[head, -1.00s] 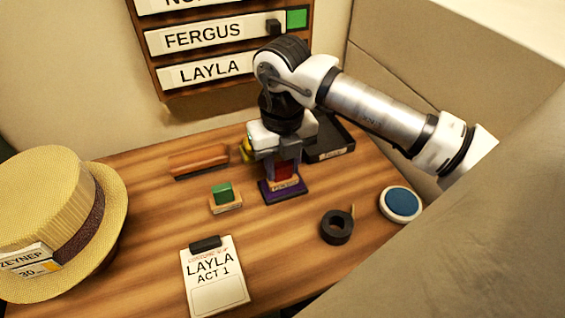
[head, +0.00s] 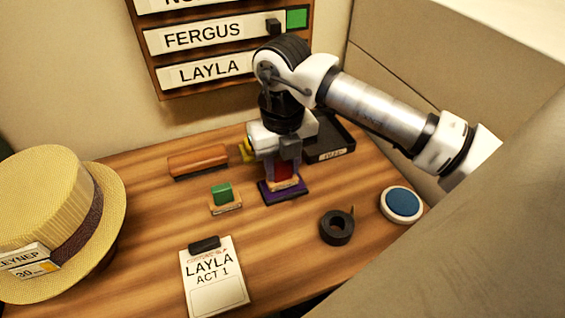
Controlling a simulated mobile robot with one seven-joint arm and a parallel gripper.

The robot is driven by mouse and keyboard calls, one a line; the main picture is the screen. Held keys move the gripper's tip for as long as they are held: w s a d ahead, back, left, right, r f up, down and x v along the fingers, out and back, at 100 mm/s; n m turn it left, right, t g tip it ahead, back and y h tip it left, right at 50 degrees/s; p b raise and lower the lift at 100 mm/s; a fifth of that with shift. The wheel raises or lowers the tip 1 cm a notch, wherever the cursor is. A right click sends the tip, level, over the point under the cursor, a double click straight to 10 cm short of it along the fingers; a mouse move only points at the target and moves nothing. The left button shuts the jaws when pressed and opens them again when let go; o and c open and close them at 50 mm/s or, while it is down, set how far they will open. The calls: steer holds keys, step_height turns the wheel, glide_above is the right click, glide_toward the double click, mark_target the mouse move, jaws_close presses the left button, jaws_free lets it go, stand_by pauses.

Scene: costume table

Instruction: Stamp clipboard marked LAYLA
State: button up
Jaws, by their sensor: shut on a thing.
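The clipboard (head: 214,292) marked LAYLA ACT 1 lies at the table's front, with a dark clip at its top and an empty box in its lower part. My gripper (head: 283,160) points down behind it, to the right, shut on a red stamp (head: 283,170) with a pale labelled base. The stamp stands upright over a flat purple pad (head: 268,194); I cannot tell whether it touches the pad. The fingers hide part of the stamp. A small green stamp (head: 222,193) on a pale base stands to the left of the purple pad.
A straw hat (head: 40,205) fills the left side. A black tape roll (head: 336,228) and a blue round pad (head: 402,203) lie at right. Behind are a brown block (head: 198,161) and black tray (head: 330,140). A name board (head: 200,70) hangs on the wall.

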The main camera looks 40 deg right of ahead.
stand_by(0.4)
steer(key=shift+r+p, duration=1.6)
steer(key=shift+r, duration=1.9)
steer(key=shift+a, duration=0.15)
